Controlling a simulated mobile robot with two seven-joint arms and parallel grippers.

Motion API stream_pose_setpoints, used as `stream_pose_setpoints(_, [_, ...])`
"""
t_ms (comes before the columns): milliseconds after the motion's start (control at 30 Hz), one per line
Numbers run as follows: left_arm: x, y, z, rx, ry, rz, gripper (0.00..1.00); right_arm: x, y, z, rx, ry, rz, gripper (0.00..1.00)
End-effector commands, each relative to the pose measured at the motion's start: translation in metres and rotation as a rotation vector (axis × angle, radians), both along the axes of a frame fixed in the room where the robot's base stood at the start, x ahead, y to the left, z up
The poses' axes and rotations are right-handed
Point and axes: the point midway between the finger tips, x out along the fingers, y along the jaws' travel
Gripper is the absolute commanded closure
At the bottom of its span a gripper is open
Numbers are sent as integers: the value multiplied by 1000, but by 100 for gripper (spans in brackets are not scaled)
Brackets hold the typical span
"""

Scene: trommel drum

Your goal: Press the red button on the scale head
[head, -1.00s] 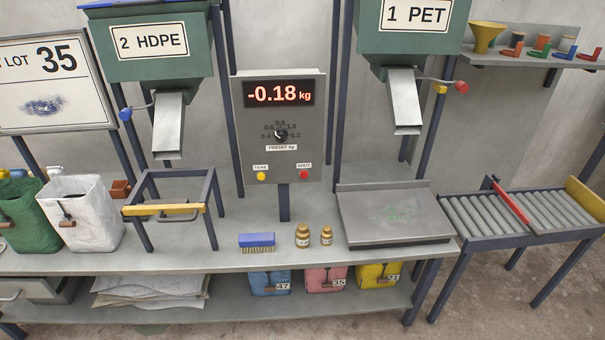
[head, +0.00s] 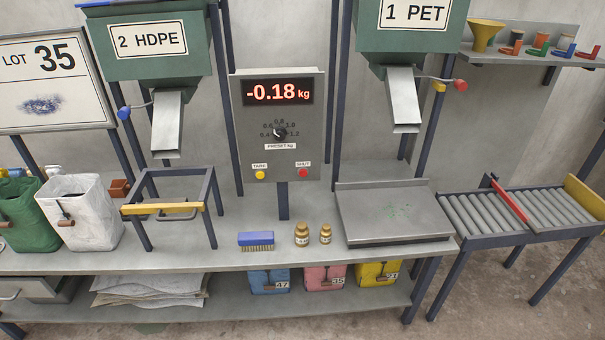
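The scale head (head: 279,127) is a grey box on a dark post at the back of the bench. Its display (head: 278,92) reads -0.18 kg in red digits. Below the display is a black preset dial (head: 280,133). The red button (head: 303,173) sits at the lower right of the panel under a small label that seems to read SHUT. A yellow button (head: 260,175) labelled TARE sits at the lower left. Neither of my grippers shows in the head view.
Two brass weights (head: 302,235) and a blue brush (head: 256,241) stand on the bench in front. A metal frame (head: 177,208) stands left. Chutes (head: 404,100) hang either side.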

Motion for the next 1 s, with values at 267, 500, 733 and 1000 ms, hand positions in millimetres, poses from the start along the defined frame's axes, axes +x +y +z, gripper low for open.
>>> stream_pose_setpoints(267, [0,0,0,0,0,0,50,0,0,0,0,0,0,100])
stream_pose_setpoints(500, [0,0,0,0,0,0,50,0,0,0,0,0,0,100])
stream_pose_setpoints(733, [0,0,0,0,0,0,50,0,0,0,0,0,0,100])
stream_pose_setpoints(1000, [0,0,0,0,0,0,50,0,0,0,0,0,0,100])
